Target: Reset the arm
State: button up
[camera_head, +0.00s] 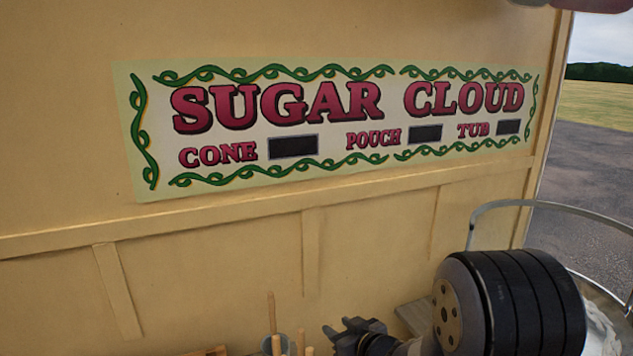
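My gripper (335,338) shows at the bottom edge, right of centre, as a small dark shape with short prongs pointing left. Its lower part is cut off by the frame, so I cannot tell whether it is open or shut. No held thing can be made out. A large black ribbed cylinder with a pale round end plate, part of my arm, stands to its right and covers part of the scene.
Several wooden sticks (271,312) stand in a grey cup (288,344) just left of my gripper. A cream wall (220,265) with a "SUGAR CLOUD" sign (330,120) stands behind. Grass and paving lie outside, right.

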jog(key=shift+s+d+f+m+t+h, duration=0.2)
jog(key=shift+d+f+m+h, duration=0.15)
jog(key=shift+f, duration=0.3)
jog(key=shift+s+d+f+m+t+h, duration=0.25)
jog(key=shift+d+f, duration=0.2)
jog(key=shift+f, duration=0.15)
